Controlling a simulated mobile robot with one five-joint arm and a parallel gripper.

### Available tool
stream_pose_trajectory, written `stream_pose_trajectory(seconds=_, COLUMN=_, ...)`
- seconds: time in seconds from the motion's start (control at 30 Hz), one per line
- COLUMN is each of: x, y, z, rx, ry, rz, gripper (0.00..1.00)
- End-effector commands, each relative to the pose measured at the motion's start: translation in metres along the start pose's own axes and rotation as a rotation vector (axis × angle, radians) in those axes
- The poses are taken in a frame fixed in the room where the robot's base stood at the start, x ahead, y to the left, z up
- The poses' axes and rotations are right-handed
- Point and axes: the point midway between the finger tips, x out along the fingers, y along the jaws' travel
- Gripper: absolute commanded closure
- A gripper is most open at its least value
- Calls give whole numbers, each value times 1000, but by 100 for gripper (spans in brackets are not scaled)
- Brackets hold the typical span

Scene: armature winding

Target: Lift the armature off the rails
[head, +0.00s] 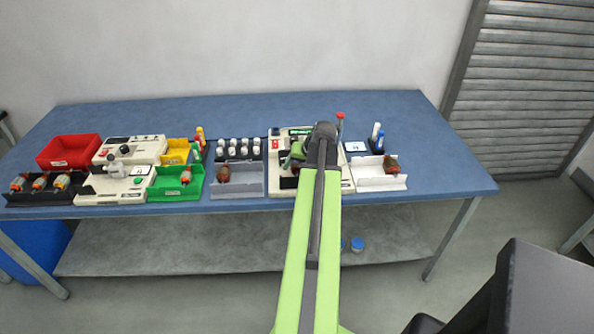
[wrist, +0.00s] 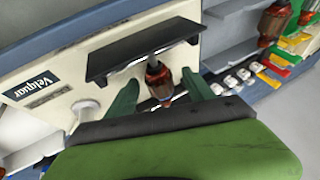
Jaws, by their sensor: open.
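The armature (wrist: 160,82), with copper windings and a steel shaft, lies at a dark rail plate (wrist: 128,55) on the cream machine (wrist: 65,78) in the wrist view. My gripper (wrist: 161,84) is open. Its two green fingers stand on either side of the armature, with gaps visible on both sides. The lower end of the armature is partly hidden by my gripper body.
A grey tray (head: 252,191) holding another armature (head: 223,173) stands left of the machine. A white tray (head: 375,184) with an armature (head: 390,165) stands right. A rack of white bottles (head: 232,153) stands behind the grey tray. The blue table (head: 440,165) is clear at far right.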

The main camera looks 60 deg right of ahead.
Motion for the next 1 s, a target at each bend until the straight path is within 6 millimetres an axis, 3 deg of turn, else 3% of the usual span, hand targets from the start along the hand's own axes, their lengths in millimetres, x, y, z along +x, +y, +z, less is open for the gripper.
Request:
stream_pose_trajectory(seconds=0.07, x=-1, y=0, z=0, rx=0, ry=0, rz=0, gripper=44)
stream_pose_trajectory(seconds=0.5, x=-1, y=0, z=0, rx=-1, ry=-1, rz=0, gripper=100)
stream_pose_trajectory(seconds=0.83, x=-1, y=-1, z=0, rx=-1, ry=0, rz=0, gripper=100)
stream_pose_trajectory(seconds=1.0, x=-12, y=-5, z=-5, rx=-1, ry=0, rz=0, gripper=100)
